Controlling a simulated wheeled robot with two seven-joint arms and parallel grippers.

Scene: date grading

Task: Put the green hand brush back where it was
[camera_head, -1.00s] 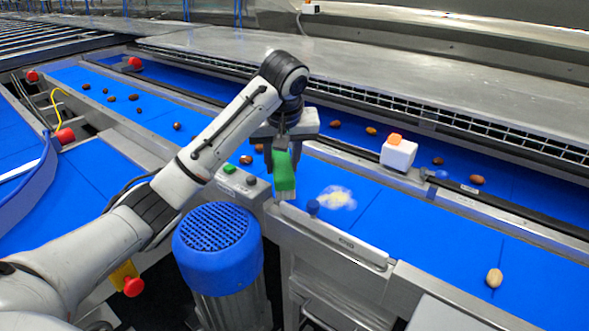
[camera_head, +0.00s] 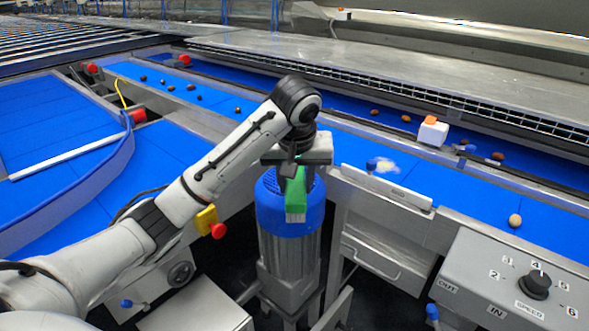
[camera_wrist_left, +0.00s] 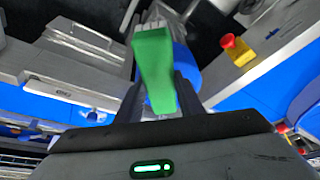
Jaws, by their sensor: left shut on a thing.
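The green hand brush (camera_head: 296,193) hangs with its pale bristles down in my left gripper (camera_head: 296,170). In the head view it is in front of the blue-topped motor (camera_head: 271,215), beside the belt's near edge. The left wrist view also shows the brush (camera_wrist_left: 154,68) between the two dark fingers of the left gripper (camera_wrist_left: 160,92), which are shut on it. The bristle end points away from the gripper. My right gripper is not in view.
A pale powdery patch (camera_head: 383,165) and a date (camera_head: 515,220) lie on the blue belt (camera_head: 450,195). A white box with an orange top (camera_head: 432,132) stands at the belt's divider. A control panel (camera_head: 500,285) is at lower right, a red stop button (camera_head: 218,231) left of the motor.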

